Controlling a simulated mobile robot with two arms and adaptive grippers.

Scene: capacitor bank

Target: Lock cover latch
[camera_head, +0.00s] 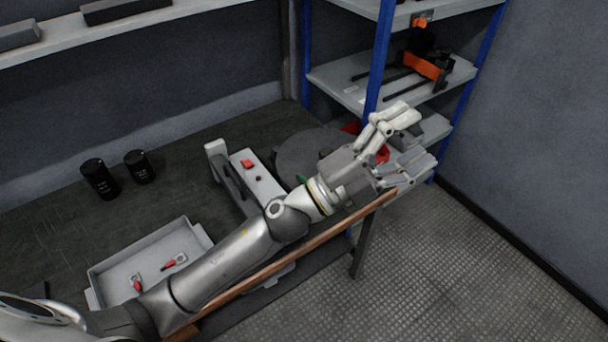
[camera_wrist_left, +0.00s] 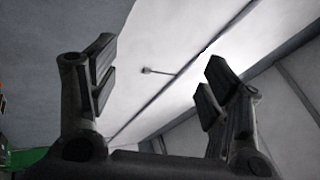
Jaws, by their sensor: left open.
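My left gripper (camera_head: 412,142) is open and empty, past the right end of the workbench and in front of the blue shelf rack. Its two fingers stand wide apart in the left wrist view (camera_wrist_left: 162,78), with only pale wall or ceiling surfaces between them. A grey unit with a light panel and small red parts (camera_head: 262,180) stands on the bench, left of the gripper and apart from it. I cannot tell whether a cover latch is on it. A dark round thing (camera_head: 300,154) lies behind my forearm, partly hidden. My right gripper is not in view.
A grey tray (camera_head: 112,266) with two small red-handled parts (camera_head: 175,262) sits at the bench's front left. Two black cylinders (camera_head: 100,178) stand behind it. The blue-posted rack (camera_head: 376,60) holds an orange and black tool (camera_head: 425,66). The floor at right (camera_head: 450,270) is clear.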

